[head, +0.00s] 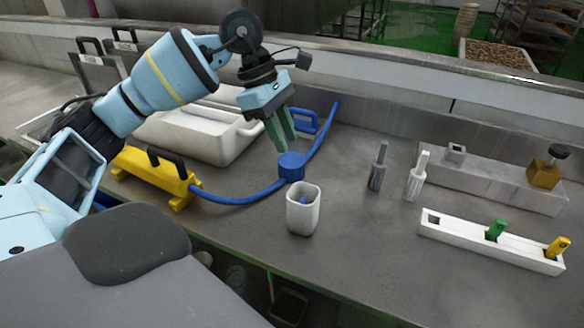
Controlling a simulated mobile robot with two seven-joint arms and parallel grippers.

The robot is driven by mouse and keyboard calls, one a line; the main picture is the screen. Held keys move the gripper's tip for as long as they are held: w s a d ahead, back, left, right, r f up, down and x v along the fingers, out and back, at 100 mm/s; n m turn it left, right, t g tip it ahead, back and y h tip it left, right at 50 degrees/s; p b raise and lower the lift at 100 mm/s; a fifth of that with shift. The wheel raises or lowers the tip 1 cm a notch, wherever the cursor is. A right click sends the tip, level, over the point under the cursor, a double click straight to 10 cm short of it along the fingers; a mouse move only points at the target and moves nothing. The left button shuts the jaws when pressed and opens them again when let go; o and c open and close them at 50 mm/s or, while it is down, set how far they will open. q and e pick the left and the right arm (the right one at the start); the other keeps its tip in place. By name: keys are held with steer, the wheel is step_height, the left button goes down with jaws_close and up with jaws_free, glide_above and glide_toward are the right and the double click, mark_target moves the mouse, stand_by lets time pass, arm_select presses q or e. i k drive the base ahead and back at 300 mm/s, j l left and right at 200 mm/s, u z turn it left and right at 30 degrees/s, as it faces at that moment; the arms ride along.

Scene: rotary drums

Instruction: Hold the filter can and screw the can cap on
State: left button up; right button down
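A short blue cylinder (291,167) stands on the grey counter, with blue hose on both sides of it. It may be the filter can or its cap; I cannot tell which. A white open-topped cup (303,215) stands just in front of it, with something small and blue inside. My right gripper is out of view. No cap can be made out for certain.
A yellow block (150,175) with black handles and a white tub (200,135) are at left. A white rack (470,242) with green and yellow pieces and a grey bar (480,185) lie further right. The front-centre counter is clear.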

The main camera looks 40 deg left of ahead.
mark_target(302, 220)
steer(key=i+l+u, duration=0.2)
steer(key=u, duration=0.15)
steer(key=i+l+u, duration=0.35)
steer(key=k+j, duration=0.05)
steer(key=j, duration=0.05)
